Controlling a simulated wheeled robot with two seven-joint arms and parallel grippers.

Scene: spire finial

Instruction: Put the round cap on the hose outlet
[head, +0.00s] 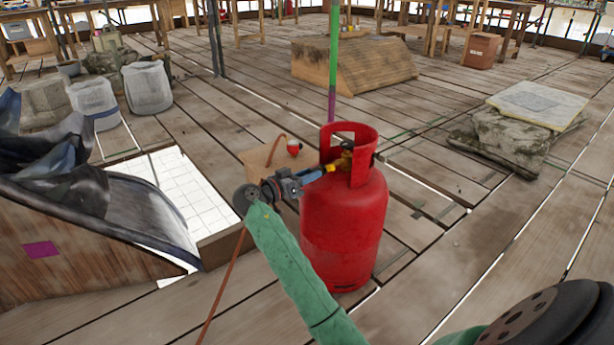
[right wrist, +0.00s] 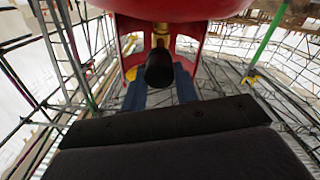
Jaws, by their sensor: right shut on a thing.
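A red gas cylinder (head: 343,225) stands upright on the planks, with a brass valve (head: 347,160) inside its collar. My right gripper (head: 328,169) has blue fingers with yellow tips and reaches in from the left at valve height. In the right wrist view the fingers (right wrist: 160,88) are shut on a black round cap (right wrist: 160,70). The cap lines up in front of the brass hose outlet (right wrist: 160,38). I cannot tell whether they touch, since the cap hides the outlet's end. In the head view the cap is not clear. My left gripper is not in view.
A wooden box (head: 256,160) with a small red-and-white object (head: 294,147) stands behind the gripper. An orange-brown cord (head: 222,285) hangs left of my arm. A green pole (head: 333,60) rises behind the cylinder.

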